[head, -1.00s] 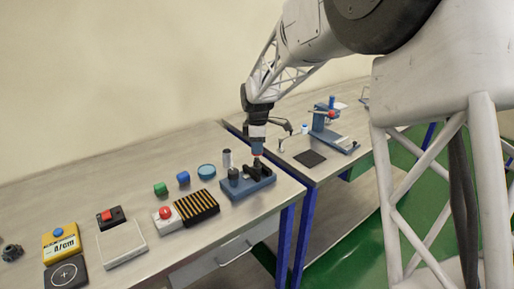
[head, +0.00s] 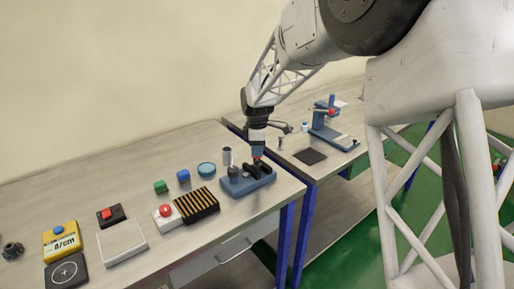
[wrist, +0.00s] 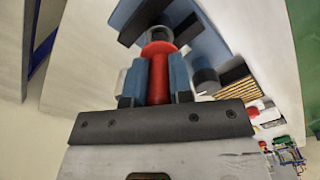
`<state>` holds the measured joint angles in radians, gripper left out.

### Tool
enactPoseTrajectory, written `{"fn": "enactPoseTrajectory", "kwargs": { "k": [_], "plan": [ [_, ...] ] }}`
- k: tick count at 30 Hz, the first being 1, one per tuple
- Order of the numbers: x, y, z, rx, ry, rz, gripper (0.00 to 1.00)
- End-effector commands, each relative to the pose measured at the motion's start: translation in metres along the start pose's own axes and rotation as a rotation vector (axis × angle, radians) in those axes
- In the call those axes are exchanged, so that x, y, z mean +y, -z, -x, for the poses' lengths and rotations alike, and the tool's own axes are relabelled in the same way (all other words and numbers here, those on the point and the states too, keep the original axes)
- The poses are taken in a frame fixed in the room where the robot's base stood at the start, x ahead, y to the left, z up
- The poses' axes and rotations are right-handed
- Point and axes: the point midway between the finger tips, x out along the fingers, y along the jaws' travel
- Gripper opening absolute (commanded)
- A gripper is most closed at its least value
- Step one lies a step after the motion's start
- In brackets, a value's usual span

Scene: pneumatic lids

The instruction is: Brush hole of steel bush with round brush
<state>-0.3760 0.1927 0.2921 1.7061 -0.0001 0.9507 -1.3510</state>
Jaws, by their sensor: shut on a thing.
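My gripper (wrist: 155,85) is shut on a red handle (wrist: 158,75), likely the round brush; its blue fingers stand on either side of it. In the head view my gripper (head: 257,151) points down over the blue fixture (head: 262,183) with black clamp parts. The far end of the red-handled tool is hidden, and I cannot tell whether it is inside a hole. A grey metal cylinder (head: 227,156) stands upright behind the fixture; it may be the steel bush. A dark short cylinder (head: 234,172) sits on the fixture's left end.
A second table holds a blue stand (head: 325,125) and a black pad (head: 310,156).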

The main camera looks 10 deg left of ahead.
Motion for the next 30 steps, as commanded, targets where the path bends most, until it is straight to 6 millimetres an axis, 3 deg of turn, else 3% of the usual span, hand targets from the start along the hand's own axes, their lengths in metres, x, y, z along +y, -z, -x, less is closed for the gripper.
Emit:
{"fn": "enactPoseTrajectory", "kwargs": {
  "k": [30],
  "plan": [
    [0.0,0.0,0.02,0.0,0.0,0.0,0.0]
  ]
}}
